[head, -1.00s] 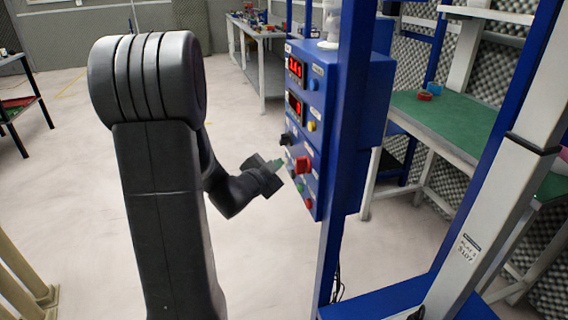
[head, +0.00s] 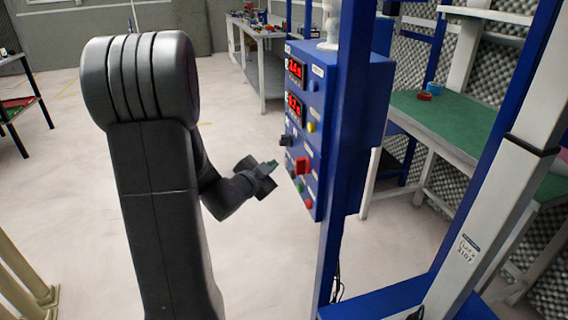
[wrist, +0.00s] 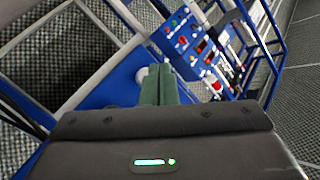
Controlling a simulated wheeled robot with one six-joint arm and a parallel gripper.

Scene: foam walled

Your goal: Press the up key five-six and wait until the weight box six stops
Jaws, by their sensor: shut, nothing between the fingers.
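A blue control box (head: 345,95) on a blue post carries two red digital displays (head: 295,68), blue and yellow buttons, a black knob (head: 286,140), a red switch (head: 302,165), and green (head: 300,187) and red (head: 308,203) buttons. I cannot read which control is the up key five-six, and I cannot make out weight box six. My gripper (head: 272,164) is shut and empty, just left of the panel face, with a small gap to the controls. In the wrist view its green fingers (wrist: 160,78) are together, and the panel (wrist: 184,42) shows beyond them.
A blue and white frame (head: 490,190) stands to the right of the box. Behind it is a green-topped bench (head: 445,125) with red and blue tape rolls. Another table (head: 262,40) stands at the back. The floor left of the panel is open.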

